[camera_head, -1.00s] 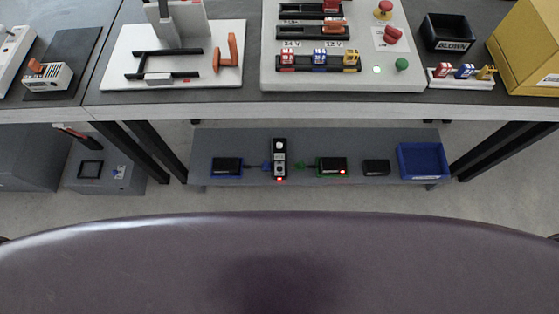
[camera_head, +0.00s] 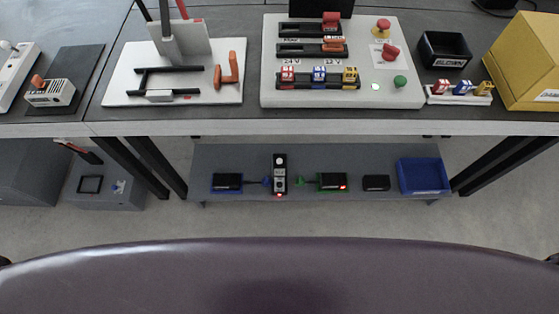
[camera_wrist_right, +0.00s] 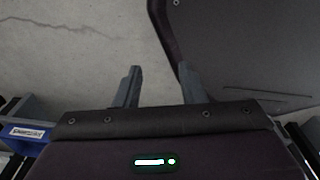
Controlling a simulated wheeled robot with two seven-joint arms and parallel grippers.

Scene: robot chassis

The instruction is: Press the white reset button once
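A control panel (camera_head: 430,103) lies on the bench in the head view. It carries a small glowing white spot (camera_head: 375,86), a green knob (camera_head: 400,81), a red knob (camera_head: 391,51) and a red button on yellow (camera_head: 383,24). On the lower shelf, a narrow black device (camera_head: 280,183) has a white round spot (camera_head: 280,161) and a red light. No reset label is readable, so I cannot tell which white spot is the reset button. My right gripper (camera_wrist_right: 160,87) is open and empty, over grey floor in its wrist view. My left gripper is not in view.
The panel has rows of coloured fuses (camera_head: 319,74). A black bin (camera_head: 444,48) and a yellow box (camera_head: 527,65) stand to its right; a white board (camera_head: 118,88) lies left. The lower shelf (camera_head: 240,155) holds small black boxes and a blue bin (camera_head: 422,174).

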